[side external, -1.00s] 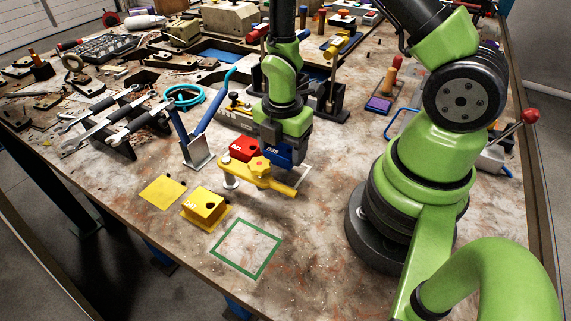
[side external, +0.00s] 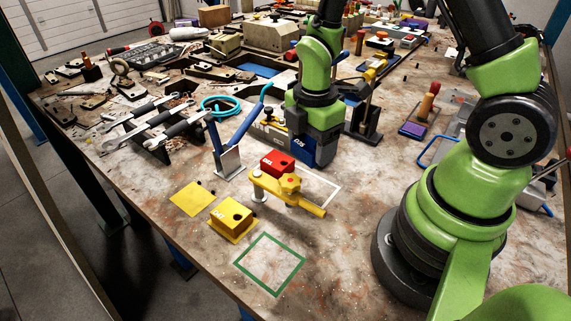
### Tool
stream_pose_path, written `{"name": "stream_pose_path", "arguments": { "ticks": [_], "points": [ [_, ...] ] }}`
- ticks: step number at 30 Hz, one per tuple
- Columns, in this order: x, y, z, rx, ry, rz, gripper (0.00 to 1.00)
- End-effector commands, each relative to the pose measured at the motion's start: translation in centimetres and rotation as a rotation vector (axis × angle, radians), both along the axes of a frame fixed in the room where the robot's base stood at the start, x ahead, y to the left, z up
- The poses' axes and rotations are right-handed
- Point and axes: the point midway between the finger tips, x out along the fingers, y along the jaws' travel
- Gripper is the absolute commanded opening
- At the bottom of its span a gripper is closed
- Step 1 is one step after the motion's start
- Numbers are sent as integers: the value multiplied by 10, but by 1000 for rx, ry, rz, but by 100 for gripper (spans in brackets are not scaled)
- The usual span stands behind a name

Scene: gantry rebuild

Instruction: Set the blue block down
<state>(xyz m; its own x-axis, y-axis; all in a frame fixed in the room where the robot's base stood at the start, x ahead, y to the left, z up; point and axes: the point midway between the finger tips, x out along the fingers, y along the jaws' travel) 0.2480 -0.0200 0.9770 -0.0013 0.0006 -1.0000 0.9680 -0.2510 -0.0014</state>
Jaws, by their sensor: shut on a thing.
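My gripper (side external: 316,158) is shut on the blue block (side external: 303,149), mostly hidden behind dark gripper parts. The block is right of and behind the red block (side external: 277,164), apparently above the table; its exact height is hard to tell. A yellow clamp-like fixture (side external: 310,206) with a lever and knob stands in front of the red block. A white outlined square (side external: 337,192) lies on the table beside the fixture, partly hidden by it. A green outlined square (side external: 269,264) at the front is empty.
A yellow block (side external: 231,216) and a flat yellow square (side external: 192,199) lie front left. A blue-handled stand (side external: 229,163) rises left of the red block. Wrenches on a rack (side external: 160,130) and tools crowd the back left.

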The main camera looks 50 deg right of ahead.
Motion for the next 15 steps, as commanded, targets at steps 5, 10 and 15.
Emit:
{"name": "stream_pose_path", "arguments": {
  "ticks": [5, 10, 15],
  "points": [
    [14, 6, 29, 0, -9, -425, 35],
    [22, 13, 57, 2, -9, -840, 35],
    [25, 17, 78, 2, -6, -1143, 35]
  ]
}}
